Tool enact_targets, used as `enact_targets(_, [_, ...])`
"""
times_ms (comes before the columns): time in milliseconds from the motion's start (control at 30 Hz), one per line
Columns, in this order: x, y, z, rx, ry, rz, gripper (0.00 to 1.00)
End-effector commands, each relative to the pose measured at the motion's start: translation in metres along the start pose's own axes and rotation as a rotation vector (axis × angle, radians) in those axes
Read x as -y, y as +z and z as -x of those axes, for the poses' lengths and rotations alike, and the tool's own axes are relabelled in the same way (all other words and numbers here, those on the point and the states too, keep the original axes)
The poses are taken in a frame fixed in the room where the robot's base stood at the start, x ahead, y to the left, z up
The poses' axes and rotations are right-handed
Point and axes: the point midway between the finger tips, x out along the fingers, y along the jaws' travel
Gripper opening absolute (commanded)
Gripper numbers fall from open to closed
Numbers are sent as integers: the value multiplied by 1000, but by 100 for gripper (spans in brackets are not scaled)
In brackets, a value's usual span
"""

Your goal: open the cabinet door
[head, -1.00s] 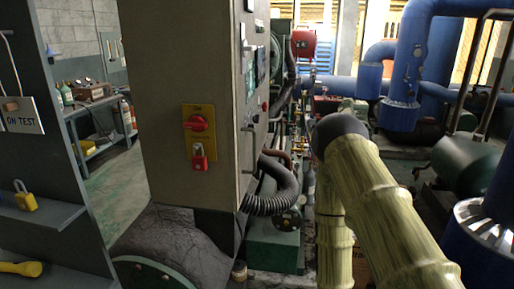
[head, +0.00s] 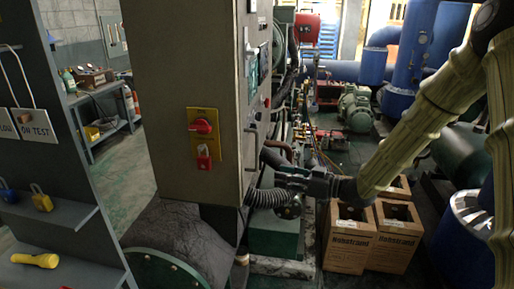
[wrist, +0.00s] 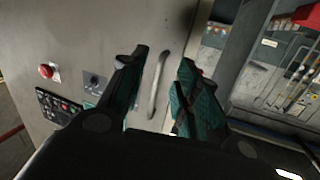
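The cabinet (head: 180,90) is a tall grey-beige box left of centre in the head view. A red rotary switch on a yellow plate and a red padlock are on its near side. Its door face (wrist: 95,35) looks flat in the wrist view; I cannot tell whether it is ajar. The slim vertical door handle (wrist: 157,88) shows between my fingers, and it appears edge-on in the head view (head: 251,146). My gripper (wrist: 163,62) is open, its fingers on either side of the handle in the picture. In the head view my gripper (head: 283,178) is beside the cabinet's lower right; contact is not visible.
Cardboard boxes (head: 347,243) stand on the floor below my arm. A corrugated black hose (head: 268,198) leaves the cabinet's lower side. Blue pipes (head: 409,65) and a green motor (head: 357,107) are behind. A grey shelf unit (head: 60,215) with a padlock and flashlight is at left.

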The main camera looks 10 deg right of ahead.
Motion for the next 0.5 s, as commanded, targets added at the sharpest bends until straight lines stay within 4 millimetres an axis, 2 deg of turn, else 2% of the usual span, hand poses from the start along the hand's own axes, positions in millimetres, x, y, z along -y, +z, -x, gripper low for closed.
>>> enact_targets(33, [-2, -22, 4, -25, -23, 26, 32])
enact_targets(100, [-2, -40, 9, -47, -52, 54, 32])
enact_targets(200, [-1, -57, 14, -67, -82, 80, 32])
enact_targets(367, [0, -67, 14, -77, -101, 96, 32])
enact_targets(500, [2, -69, 0, -78, -102, 97, 32])
